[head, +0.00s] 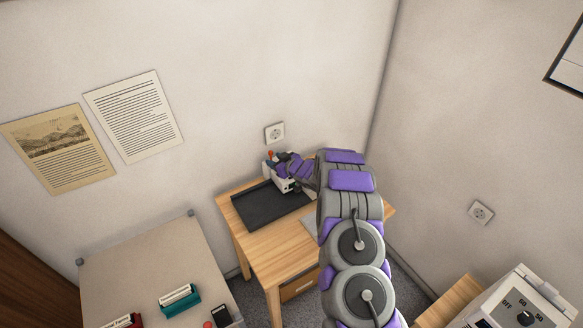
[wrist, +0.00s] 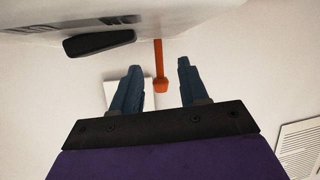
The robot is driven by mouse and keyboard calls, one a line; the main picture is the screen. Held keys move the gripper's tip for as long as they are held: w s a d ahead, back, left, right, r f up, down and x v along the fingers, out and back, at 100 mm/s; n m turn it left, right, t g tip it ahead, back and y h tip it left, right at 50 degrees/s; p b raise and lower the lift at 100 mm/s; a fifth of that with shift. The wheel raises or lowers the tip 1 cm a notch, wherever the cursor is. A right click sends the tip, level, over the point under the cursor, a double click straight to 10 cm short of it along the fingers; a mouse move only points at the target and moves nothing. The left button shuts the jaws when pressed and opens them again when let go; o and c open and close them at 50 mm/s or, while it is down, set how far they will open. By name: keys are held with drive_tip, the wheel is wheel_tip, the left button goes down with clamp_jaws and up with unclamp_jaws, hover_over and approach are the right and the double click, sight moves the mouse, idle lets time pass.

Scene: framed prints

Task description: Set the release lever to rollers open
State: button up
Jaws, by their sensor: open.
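An orange lever (wrist: 160,68) sticks out from a white machine (wrist: 225,10) in the wrist view. Its orange tip (head: 270,154) also shows in the head view, at the white machine (head: 284,184) on the wooden table. My gripper (wrist: 159,70) is open, with one dark blue finger on each side of the lever and visible gaps to both. In the head view my gripper (head: 280,160) is over the machine, partly hiding it. I cannot tell the lever's marked setting.
A dark tray (head: 262,207) lies on the wooden table (head: 270,245) in front of the machine. A black part (wrist: 100,42) sits on the machine, left of the lever. A wall socket (head: 274,132) is behind. A dial device (head: 525,305) stands at lower right.

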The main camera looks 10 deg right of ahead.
drive_tip(key=p+v, duration=0.2)
drive_tip(key=v, duration=1.3)
drive_tip(key=shift+s+r, duration=0.2)
drive_tip(key=shift+s, duration=0.15)
drive_tip(key=shift+o, duration=0.3)
